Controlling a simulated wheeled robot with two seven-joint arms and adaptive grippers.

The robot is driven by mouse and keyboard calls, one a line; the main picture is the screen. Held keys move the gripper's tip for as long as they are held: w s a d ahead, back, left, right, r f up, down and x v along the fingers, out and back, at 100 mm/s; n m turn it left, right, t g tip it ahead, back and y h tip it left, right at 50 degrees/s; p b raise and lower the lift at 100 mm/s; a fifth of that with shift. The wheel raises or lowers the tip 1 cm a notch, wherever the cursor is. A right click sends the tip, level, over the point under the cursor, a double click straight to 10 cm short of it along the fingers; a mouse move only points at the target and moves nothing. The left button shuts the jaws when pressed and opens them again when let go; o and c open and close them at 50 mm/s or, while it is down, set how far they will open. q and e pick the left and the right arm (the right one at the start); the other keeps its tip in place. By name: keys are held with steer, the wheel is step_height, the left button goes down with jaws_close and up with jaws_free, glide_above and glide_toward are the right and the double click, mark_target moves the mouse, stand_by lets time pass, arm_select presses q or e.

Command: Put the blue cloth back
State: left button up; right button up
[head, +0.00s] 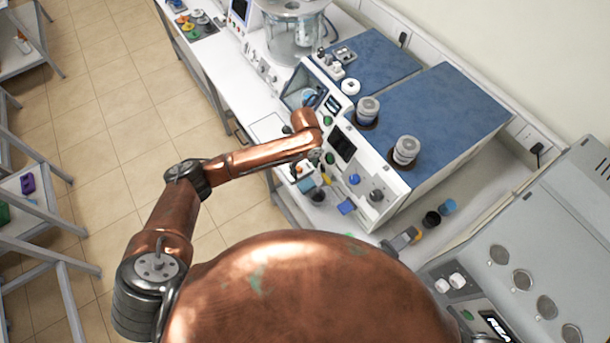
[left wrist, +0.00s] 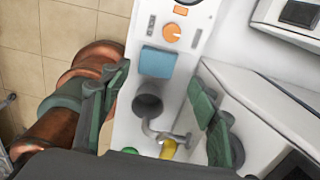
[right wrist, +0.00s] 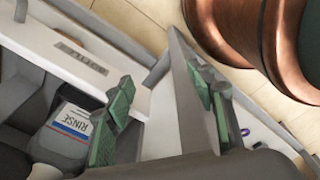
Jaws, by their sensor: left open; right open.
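The blue cloth (left wrist: 157,62) is a small light-blue folded piece on the white bench in the left wrist view. My right gripper (right wrist: 158,78) is open and empty.
A yellow object (left wrist: 168,149) and a bent metal spout stand close to the cup. A white instrument with a blue top (head: 430,110) stands beside the left hand. A RINSE bottle (right wrist: 66,135) stands by a white panel near the right gripper. Open tiled floor (head: 110,90) lies left.

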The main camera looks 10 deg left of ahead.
arm_select(q)
step_height(320, 180, up, 3)
steer(key=shift+f, duration=0.2)
arm_select(e)
steer(key=shift+a+f, duration=0.2)
steer(key=shift+a, duration=0.1)
